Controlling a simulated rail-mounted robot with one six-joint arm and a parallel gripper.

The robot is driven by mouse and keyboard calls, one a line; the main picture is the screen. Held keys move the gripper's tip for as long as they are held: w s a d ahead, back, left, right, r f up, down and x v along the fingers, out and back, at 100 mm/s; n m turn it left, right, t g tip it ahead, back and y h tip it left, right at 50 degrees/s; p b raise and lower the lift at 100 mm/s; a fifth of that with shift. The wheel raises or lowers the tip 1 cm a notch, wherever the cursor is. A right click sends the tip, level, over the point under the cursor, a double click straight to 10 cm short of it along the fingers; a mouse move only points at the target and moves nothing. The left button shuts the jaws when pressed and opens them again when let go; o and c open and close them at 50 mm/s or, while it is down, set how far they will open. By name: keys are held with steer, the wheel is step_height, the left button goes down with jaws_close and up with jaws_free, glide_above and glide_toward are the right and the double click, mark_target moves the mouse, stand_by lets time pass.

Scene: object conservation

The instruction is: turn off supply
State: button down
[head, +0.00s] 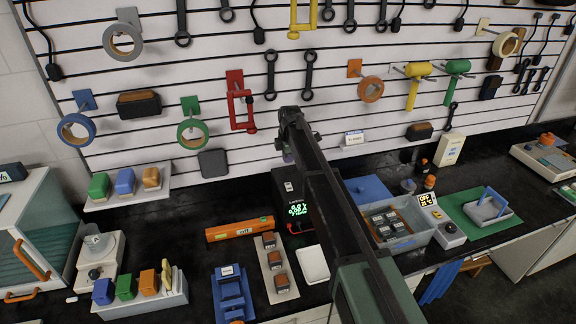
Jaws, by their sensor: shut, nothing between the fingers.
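The supply (285,188) is a dark box on the black bench below the tool wall, with a lit green display (297,209) whose digits are too small to read surely. A red lead shows at its lower front. My arm crosses in front of it and hides its right part, so I cannot make out its switch. My gripper's fingers do not show; my own arm links appear to hide them.
An orange bar (238,230), a tray of small brown blocks (291,292) and a blue holder (222,297) lie before the supply. To the right stand a grey bin (422,238), a device with a lit display (429,199) and a green mat (460,203).

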mark_target(288, 187)
steer(key=f+b, duration=0.3)
steer(key=f, duration=0.1)
steer(key=w+f+b, duration=0.1)
steer(key=f+b, duration=0.7)
steer(key=shift+w+a+f, duration=0.2)
steer(key=shift+f+b, duration=0.25)
steer(key=shift+b, duration=0.2)
steer(key=shift+r, duration=0.15)
steer(key=shift+s, duration=0.2)
steer(key=shift+s+d, duration=0.2)
steer(key=shift+s, duration=0.3)
steer(key=shift+r+p, duration=0.1)
steer(key=shift+p, duration=0.2)
